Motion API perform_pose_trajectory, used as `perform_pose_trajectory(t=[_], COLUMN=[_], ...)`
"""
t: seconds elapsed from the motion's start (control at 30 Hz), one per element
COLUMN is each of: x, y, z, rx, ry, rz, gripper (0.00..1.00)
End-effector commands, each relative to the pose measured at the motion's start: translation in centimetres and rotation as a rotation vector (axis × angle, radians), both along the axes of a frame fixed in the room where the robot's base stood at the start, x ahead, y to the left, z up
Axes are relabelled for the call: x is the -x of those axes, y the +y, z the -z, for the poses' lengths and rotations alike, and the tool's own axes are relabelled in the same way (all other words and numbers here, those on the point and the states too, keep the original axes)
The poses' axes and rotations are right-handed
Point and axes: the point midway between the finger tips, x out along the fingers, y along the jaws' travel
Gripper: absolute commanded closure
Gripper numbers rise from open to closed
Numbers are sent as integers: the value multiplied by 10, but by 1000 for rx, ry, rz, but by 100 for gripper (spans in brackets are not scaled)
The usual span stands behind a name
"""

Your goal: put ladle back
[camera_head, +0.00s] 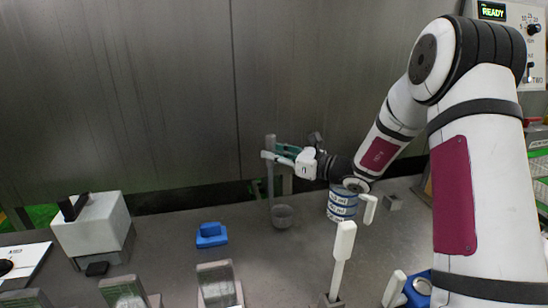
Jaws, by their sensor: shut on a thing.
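The ladle (270,185) hangs upright in the middle of the head view. Its long grey handle rises past my gripper, and its round cup (283,216) is at the bottom. My gripper (274,156) is shut on the upper part of the handle, reaching in from the right. The fingertips are small and partly overlap the handle. I cannot tell whether the cup touches the counter or is just above it.
A blue and white banded container (342,202) stands right of the ladle. A blue block (211,235) lies to the left. A white box (92,226) stands farther left. White-handled tools (343,245) stand at the front. Bare counter (180,240) lies between.

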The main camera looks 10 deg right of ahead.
Motion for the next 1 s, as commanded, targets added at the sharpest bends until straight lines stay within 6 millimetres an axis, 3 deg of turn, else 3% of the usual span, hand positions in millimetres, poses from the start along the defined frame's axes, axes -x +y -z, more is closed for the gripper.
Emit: perform_pose_trajectory(t=[0.07,0.43,0.47,0.53,1.0], x=[0,0,0,0,5], y=[0,0,0,1,-6], z=[8,12,12,12,8], rx=[-1,-1,-1,0,0], ry=[-1,-2,-1,-1,-1], rz=[-1,-1,-1,-1,2], gripper=[100,100,77,61,59])
